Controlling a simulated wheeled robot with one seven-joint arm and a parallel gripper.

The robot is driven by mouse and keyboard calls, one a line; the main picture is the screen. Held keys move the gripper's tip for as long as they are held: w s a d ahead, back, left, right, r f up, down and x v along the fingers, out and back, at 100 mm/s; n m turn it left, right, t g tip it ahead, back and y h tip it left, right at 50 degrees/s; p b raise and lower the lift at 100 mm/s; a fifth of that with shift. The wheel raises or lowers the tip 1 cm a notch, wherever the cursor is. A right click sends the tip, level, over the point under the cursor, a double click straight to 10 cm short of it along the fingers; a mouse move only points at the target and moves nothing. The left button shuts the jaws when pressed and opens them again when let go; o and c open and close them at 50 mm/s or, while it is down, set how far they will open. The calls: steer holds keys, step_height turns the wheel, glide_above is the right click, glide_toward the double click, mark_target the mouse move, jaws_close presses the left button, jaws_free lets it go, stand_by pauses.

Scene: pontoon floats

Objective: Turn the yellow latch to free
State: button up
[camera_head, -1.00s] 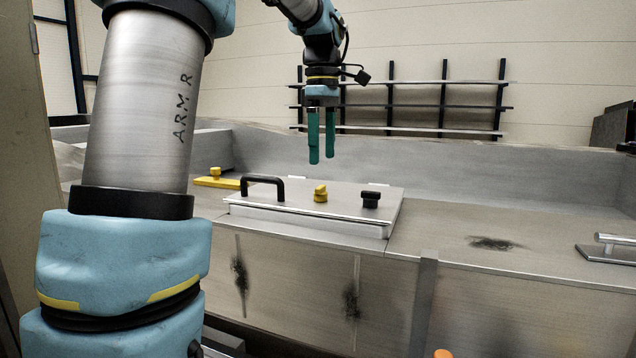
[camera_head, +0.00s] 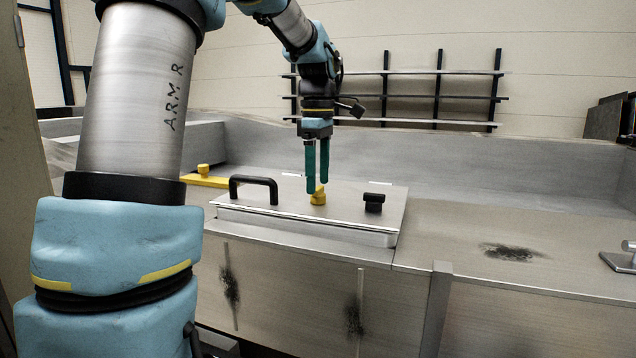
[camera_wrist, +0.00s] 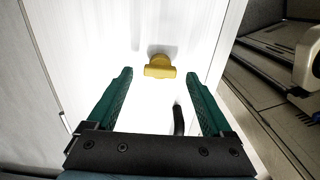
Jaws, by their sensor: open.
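I cannot tell exactly how high the fingertips are above the lid.
A yellow bar with a knob (camera_head: 205,180) lies behind left. A metal handle (camera_head: 620,258) is at far right.

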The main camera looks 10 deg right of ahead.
steer(key=shift+f, duration=1.05)
jaws_close()
